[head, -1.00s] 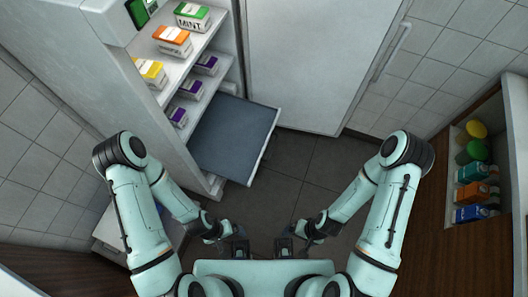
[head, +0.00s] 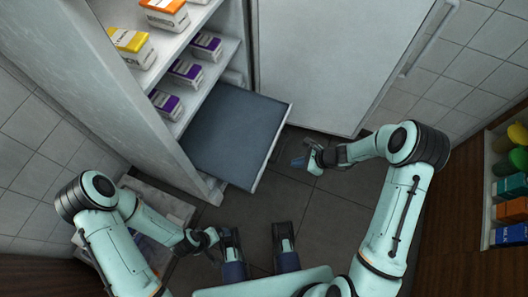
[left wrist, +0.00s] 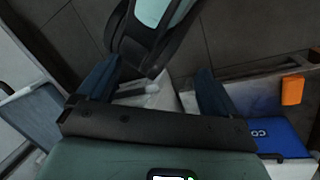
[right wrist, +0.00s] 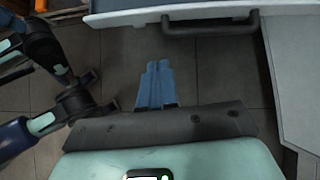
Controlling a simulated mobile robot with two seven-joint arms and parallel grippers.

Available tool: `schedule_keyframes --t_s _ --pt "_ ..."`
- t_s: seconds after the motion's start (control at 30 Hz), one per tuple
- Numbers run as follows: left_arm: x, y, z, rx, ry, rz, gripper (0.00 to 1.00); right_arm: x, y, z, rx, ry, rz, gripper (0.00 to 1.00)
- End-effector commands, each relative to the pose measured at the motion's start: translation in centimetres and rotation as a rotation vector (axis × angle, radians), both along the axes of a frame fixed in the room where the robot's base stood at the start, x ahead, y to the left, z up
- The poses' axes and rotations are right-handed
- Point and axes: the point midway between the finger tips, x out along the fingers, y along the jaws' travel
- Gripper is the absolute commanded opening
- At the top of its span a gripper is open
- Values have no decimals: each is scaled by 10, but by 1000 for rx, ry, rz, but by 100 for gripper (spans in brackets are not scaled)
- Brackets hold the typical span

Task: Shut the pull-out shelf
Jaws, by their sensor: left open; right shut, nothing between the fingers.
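The pull-out shelf (head: 232,130), a dark grey slab with a pale front edge, sticks out from the lower part of the pale cabinet. My right gripper (head: 300,162) is shut and empty, to the right of the shelf's front edge and apart from it. In the right wrist view, its blue fingers (right wrist: 156,66) point toward a pale front edge with a dark bar handle (right wrist: 210,24). My left gripper is open and empty in the left wrist view (left wrist: 157,70); its fingers are hard to make out in the head view.
Cartons stand on the cabinet's upper shelves (head: 185,72). A white door (head: 340,60) stands behind the shelf. A wooden rack with bottles and cartons (head: 512,185) is at the right. A low pale bin (head: 165,205) sits at the left. The tiled floor before the shelf is clear.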

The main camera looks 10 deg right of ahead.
Motion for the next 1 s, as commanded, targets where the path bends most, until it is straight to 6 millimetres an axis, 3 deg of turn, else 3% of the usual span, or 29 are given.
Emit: schedule_keyframes --t_s 0.03,0.17,0.7,1.0 --pt "3 1 -10 3 -6 2 93 15 -5 0 32 -18 -53 0" --pt "6 2 -13 7 -16 6 93 34 -7 9 80 -39 -120 0" --pt "39 19 -37 49 -102 41 93 66 43 -50 83 -37 -120 0" --pt "45 22 -40 57 -118 47 93 72 51 -59 81 -39 -120 0"
